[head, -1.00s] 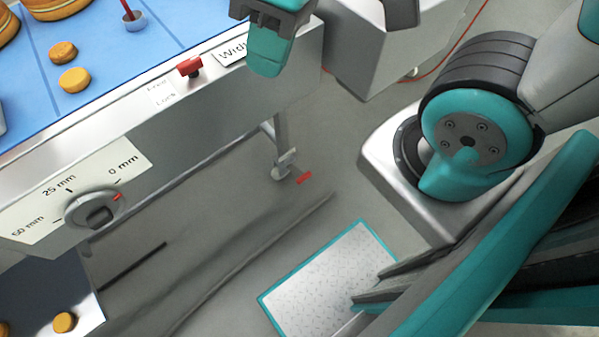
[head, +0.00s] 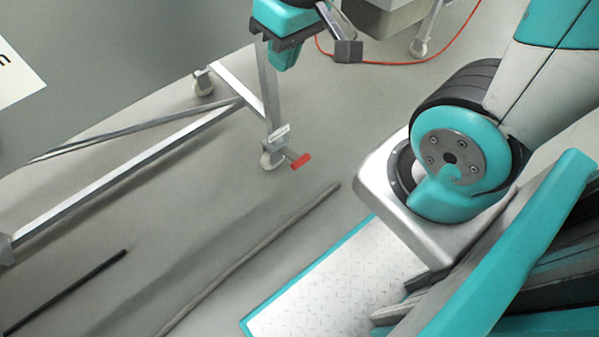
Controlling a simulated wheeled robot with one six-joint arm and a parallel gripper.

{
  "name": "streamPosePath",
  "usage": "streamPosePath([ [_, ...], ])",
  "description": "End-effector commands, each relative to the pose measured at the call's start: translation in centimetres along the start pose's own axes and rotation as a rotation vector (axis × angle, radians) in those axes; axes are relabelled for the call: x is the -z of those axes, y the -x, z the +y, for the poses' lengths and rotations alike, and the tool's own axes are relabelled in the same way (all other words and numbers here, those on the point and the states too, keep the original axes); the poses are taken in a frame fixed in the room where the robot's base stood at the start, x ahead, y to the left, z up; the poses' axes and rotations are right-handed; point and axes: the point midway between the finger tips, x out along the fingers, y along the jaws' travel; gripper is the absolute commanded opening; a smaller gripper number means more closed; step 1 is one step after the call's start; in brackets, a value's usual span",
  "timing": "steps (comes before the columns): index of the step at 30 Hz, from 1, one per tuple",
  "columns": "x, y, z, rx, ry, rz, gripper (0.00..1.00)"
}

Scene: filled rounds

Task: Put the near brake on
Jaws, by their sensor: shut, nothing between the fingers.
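The near brake is a short red-ended lever (head: 300,161) on the caster (head: 272,157) at the foot of the nearest table leg. It sticks out to the lower right of the wheel, with a light metal tab above it. My gripper (head: 346,49) is at the top centre, partly cut off by the upper edge. Its grey fingers are shut and empty. In the picture it is above and slightly right of the red lever, clearly apart from it.
Metal legs and rails (head: 130,165) run under the table. Another caster (head: 203,83) stands farther back. Dark strips lie on the floor at lower left. Floor right of the lever looks clear.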

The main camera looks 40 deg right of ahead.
Motion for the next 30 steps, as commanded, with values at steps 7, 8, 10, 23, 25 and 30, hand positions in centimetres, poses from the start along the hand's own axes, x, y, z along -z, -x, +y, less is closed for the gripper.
streamPosePath([
  [7,-0.6,-12.5,5.7,-0.090,-0.094,0.008,0.00],
  [8,-0.5,-13.7,6.3,-0.099,-0.102,0.008,0.00],
  [10,-0.3,-16.7,8.0,-0.121,-0.121,0.003,0.00],
  [23,2.8,-32.2,17.2,-0.151,-0.135,-0.050,0.00],
  [25,2.6,-34.5,18.3,-0.148,-0.132,-0.057,0.00],
  [30,2.2,-37.7,19.7,-0.145,-0.127,-0.064,0.00],
])
